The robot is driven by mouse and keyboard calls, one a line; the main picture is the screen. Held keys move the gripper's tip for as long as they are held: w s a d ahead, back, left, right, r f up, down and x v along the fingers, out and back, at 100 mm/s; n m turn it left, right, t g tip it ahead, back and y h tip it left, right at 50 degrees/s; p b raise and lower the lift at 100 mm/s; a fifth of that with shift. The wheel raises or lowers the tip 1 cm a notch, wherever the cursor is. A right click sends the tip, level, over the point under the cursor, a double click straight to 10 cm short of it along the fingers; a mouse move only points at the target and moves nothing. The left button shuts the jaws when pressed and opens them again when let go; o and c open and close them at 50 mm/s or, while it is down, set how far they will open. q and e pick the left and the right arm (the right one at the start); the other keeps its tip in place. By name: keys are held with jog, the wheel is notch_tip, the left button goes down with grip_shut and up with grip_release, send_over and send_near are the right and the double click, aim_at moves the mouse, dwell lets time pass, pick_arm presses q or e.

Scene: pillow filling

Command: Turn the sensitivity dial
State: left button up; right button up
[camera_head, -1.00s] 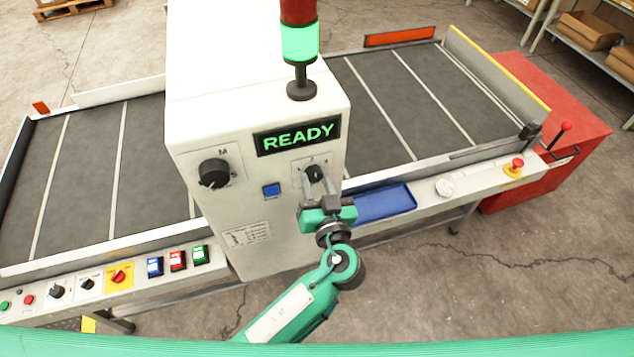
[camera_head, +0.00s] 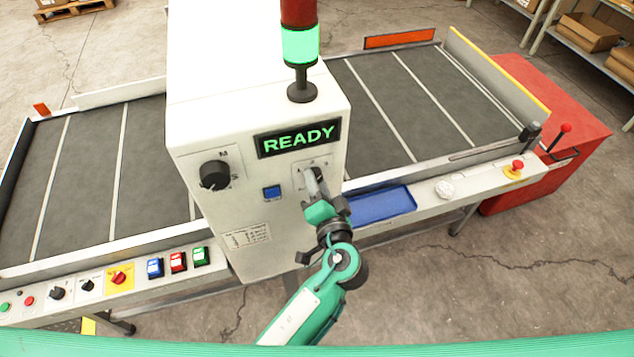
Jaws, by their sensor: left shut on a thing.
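The sensitivity dial (camera_head: 319,174) is a small black knob on a light plate at the right of the white cabinet's front, under the READY display. Its marks are too small to read, and the gripper hides most of it. My left gripper (camera_head: 313,180) reaches up from below and is shut on this dial, with its jaws turned at a slant. A larger black dial (camera_head: 214,174) marked M sits on the left of the same front. My right gripper is not in view.
The white cabinet (camera_head: 215,120) stands over a dark conveyor (camera_head: 400,100) and carries a lit green lamp (camera_head: 300,45). A blue button (camera_head: 271,192) lies between the dials. A blue tray (camera_head: 384,205) is right of my arm. A red emergency button (camera_head: 517,165) is farther right.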

pick_arm(q)
jog(key=shift+m+p, duration=0.45)
jog(key=shift+m, duration=0.85)
jog(key=o, duration=1)
jog(key=shift+d, duration=0.1)
jog(key=b+v, duration=0.1)
jog(key=v, duration=1.2)
jog(key=shift+s+d+r, duration=0.2)
jog(key=shift+s, duration=0.15)
jog(key=shift+f, duration=0.1)
